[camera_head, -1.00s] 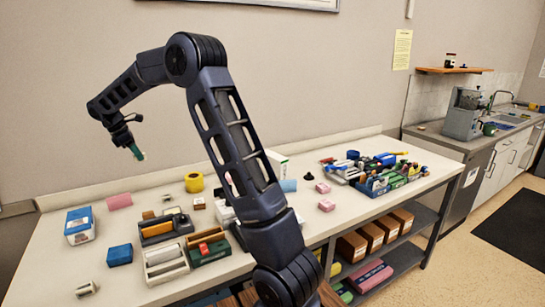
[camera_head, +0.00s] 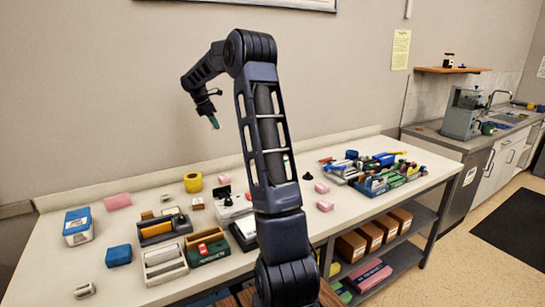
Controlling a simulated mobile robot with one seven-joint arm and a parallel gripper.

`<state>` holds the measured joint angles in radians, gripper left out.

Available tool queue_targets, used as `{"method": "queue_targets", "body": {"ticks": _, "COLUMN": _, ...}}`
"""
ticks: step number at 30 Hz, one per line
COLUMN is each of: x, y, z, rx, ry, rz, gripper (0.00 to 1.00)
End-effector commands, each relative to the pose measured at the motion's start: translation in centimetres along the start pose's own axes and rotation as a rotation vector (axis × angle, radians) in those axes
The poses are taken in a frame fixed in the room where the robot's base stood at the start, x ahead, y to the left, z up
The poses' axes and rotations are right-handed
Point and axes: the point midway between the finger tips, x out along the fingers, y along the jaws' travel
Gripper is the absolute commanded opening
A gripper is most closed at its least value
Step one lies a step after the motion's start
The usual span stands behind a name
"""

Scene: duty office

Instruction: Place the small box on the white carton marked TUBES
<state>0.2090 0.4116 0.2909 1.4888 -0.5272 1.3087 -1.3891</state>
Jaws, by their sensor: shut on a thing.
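My gripper (camera_head: 211,114) is raised high above the back of the white table, in front of the wall. It is shut on a small teal-green box (camera_head: 214,122), which hangs tilted from its tips. The box is small in the picture and I cannot read any marking on it. A white carton that stood near the back middle of the table is now hidden behind my arm, so its marking and top cannot be seen.
On the table (camera_head: 140,283) stand a blue-and-white box (camera_head: 77,228), a blue block (camera_head: 119,255), a yellow roll (camera_head: 193,182), open trays (camera_head: 164,263) and pink blocks (camera_head: 322,188). A crowded organizer (camera_head: 375,178) fills the right side. The air around the gripper is clear.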

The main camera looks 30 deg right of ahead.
Motion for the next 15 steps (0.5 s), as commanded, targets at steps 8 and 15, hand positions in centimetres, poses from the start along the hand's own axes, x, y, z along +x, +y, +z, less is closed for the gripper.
{"method": "queue_targets", "body": {"ticks": 8, "x": 2.5, "y": -1.3, "z": 9.9, "rx": 0.016, "ry": 0.000, "rz": -0.005, "gripper": 0.05}}
{"method": "queue_targets", "body": {"ticks": 15, "x": 4.4, "y": -3.5, "z": 17.8, "rx": 0.026, "ry": 0.000, "rz": -0.010, "gripper": 0.05}}
